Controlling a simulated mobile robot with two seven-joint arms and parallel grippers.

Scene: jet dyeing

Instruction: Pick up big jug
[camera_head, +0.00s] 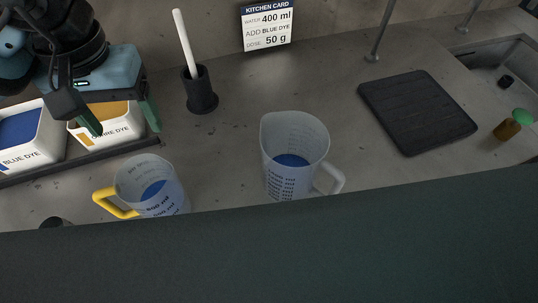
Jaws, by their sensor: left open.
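The big jug (308,135) is clear, with a pale handle on its right side, printed marks and some blue inside. It stands upright on the grey counter, right of the picture's middle. A smaller clear jug (165,207) with a yellow handle also has blue inside and stands to its left. My left gripper (122,118) is at the upper left with its two green fingers apart. It is empty, over the ochre dye tub, well to the left of the big jug and not touching it. My right gripper is not in view.
White tubs of blue dye (32,157) and ochre dye (112,136) sit in a dark tray at the left. A dark holder (200,92) with a white rod stands behind the jugs. A black mat (417,110) and a sink lie right. A dark surface fills the bottom.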

